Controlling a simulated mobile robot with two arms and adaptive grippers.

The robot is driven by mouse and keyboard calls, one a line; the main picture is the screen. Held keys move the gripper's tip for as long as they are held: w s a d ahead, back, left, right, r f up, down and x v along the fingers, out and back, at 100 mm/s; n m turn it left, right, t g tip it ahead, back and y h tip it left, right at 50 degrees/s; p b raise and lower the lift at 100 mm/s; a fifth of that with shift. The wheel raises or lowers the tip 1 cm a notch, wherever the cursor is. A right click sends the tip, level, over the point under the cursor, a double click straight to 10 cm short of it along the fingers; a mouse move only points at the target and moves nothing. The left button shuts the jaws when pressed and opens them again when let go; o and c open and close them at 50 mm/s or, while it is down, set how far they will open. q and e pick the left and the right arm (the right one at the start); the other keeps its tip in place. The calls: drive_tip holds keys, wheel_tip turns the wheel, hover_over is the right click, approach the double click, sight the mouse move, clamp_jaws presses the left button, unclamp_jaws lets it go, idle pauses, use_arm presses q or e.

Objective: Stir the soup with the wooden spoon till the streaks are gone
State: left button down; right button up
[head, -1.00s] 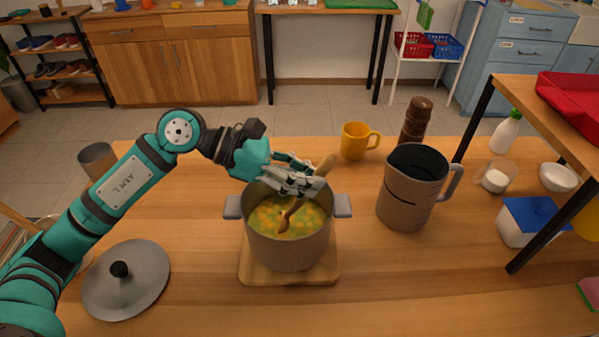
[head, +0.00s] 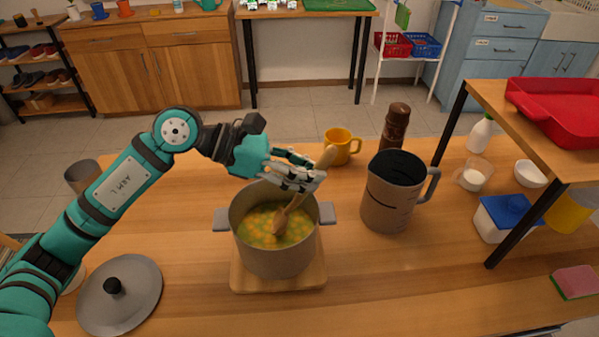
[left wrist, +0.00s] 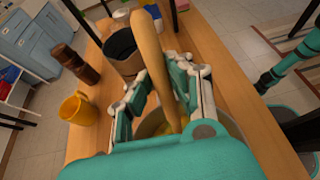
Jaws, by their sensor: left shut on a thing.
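A grey two-handled pot (head: 274,255) stands on a wooden board (head: 320,276). It holds yellow-green soup (head: 262,226) with orange pieces; I cannot make out clear streaks. My left gripper (head: 306,178) is above the pot's back rim, shut on the wooden spoon (head: 297,203). The spoon is tilted, its handle top up and to the right, its lower end in the soup. In the left wrist view the spoon handle (left wrist: 150,50) runs between the fingers, and the pot is mostly hidden behind the gripper. My right gripper does not show.
A grey lid (head: 125,300) lies left of the pot. A raised shelf (head: 510,130) stands at the right.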

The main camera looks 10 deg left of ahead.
sight(331, 146)
use_arm(q)
drive_tip(key=shift+w+d+r+p, duration=0.15)
drive_tip(key=shift+d+r+p, duration=0.6)
drive_tip(key=shift+r, duration=0.6)
drive_tip(key=shift+w+d+r+p, duration=0.2)
drive_tip(key=shift+d+r+p, duration=0.3)
drive_tip(key=shift+r+p, duration=0.65)
drive_tip(key=shift+w+d+r+p, duration=0.15)
drive_tip(key=shift+d+r+p, duration=0.5)
drive_tip(key=shift+r, duration=0.85)
drive_tip(key=shift+r+p, duration=1.4)
drive_tip(key=shift+r, duration=1.15)
